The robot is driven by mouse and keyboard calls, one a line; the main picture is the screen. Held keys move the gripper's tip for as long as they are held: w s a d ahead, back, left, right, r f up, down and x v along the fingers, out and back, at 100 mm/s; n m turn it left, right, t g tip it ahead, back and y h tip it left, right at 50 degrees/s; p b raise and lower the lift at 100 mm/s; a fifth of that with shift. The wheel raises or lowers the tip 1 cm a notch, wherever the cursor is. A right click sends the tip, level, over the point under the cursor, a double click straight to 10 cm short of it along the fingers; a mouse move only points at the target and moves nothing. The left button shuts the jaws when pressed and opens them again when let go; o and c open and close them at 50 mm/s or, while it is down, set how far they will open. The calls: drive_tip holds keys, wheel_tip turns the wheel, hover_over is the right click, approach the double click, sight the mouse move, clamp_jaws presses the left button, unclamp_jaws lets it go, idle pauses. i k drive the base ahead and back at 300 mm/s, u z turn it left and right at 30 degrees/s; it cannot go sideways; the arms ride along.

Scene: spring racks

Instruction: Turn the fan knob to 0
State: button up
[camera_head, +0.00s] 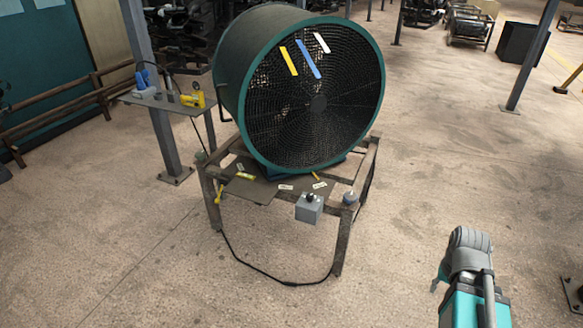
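A large round industrial fan (250,60) in a dark green drum stands on a rusty metal frame (343,240). A small grey control box (309,210) is fixed at the front edge of the frame, below the fan. A small black knob (310,198) sits on top of the box; its pointer position is too small to read. Part of my arm, grey and teal, shows at the lower right, apart from the fan and the box. My gripper's fingers cannot be made out.
A black cable (262,271) loops on the floor before the frame. A side shelf (173,103) by a grey post holds a yellow tool and blue items. Labels and small yellow items lie on the frame's plate (262,190). Open floor lies right of the frame.

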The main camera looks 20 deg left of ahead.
sight(310, 198)
drive_tip(key=k, duration=0.4)
drive_tip(key=u, duration=0.4)
drive_tip(key=i, duration=0.9)
drive_tip(key=u, duration=0.55)
drive_tip(key=i, duration=0.65)
drive_tip(key=u, duration=0.05)
